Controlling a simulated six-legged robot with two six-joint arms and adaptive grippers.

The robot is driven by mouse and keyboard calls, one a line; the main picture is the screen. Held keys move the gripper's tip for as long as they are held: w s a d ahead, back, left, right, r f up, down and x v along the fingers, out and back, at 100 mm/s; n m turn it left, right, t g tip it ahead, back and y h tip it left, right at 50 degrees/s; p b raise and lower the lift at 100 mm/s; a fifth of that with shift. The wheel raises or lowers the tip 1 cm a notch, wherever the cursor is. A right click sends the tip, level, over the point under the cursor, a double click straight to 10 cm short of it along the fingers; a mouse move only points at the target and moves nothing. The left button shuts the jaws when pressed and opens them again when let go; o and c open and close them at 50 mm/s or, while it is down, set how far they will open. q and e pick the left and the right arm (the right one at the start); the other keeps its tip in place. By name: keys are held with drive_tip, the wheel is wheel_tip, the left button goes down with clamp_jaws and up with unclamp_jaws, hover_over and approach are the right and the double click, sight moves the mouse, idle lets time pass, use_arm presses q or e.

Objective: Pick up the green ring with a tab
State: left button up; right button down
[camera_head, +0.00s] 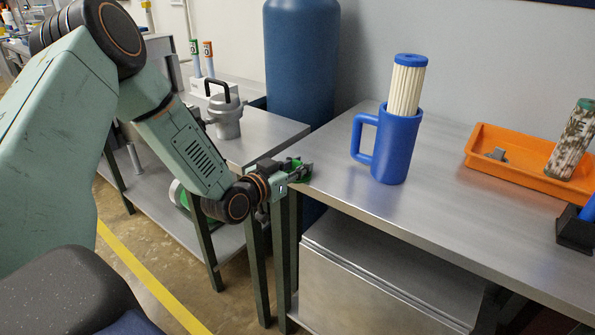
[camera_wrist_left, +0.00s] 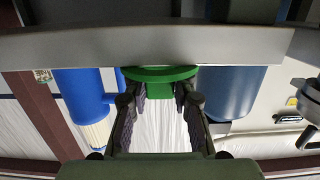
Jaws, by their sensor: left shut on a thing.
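The green ring with a tab (camera_head: 300,176) is at the left corner of the metal table (camera_head: 450,225), mostly hidden by my gripper in the head view. In the left wrist view the ring (camera_wrist_left: 160,73) shows edge-on as a green rim, with green tab parts reaching between the fingers. My left gripper (camera_head: 293,171) is shut on the ring at this corner. Its two dark fingers also show in the left wrist view (camera_wrist_left: 162,95), one on each side of the green part. I cannot tell whether the ring touches the table. My right gripper is not in view.
A blue jug (camera_head: 397,148) with a white pleated filter (camera_head: 407,88) stands on the table. An orange tray (camera_head: 478,160) holds a grey part and a speckled cylinder. A tall blue tank (camera_head: 303,70) stands behind. A grey lidded pot (camera_head: 226,118) is on the left bench.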

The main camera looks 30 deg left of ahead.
use_arm(q)
clamp_jaws()
drive_tip(key=shift+w+d, duration=0.15)
